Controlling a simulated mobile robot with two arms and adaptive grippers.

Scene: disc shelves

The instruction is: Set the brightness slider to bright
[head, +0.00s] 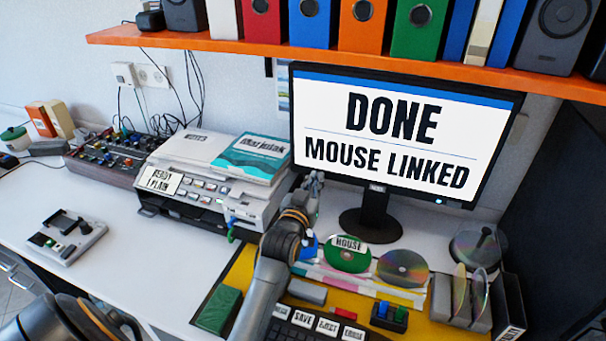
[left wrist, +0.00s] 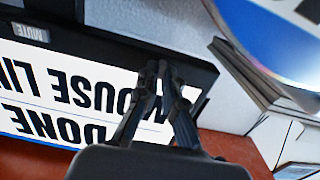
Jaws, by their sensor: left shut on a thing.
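The monitor (head: 395,130) stands on the desk and reads DONE, MOUSE LINKED. My left gripper (head: 314,180) is at the lower left part of the monitor's frame. In the left wrist view the monitor (left wrist: 60,95) appears upside down. The two fingers of my left gripper (left wrist: 163,75) come together in front of its lower bezel. They are shut, seemingly on the brightness slider, which I cannot make out between the fingertips. A small label reading MUTE (left wrist: 30,32) is on the bezel. My right gripper is not in view.
A printer (head: 200,190) with a teal book stands left of my arm. A green disc (head: 347,253) and a silver disc (head: 403,268) lie in front of the monitor. An orange shelf (head: 230,44) with binders hangs above.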

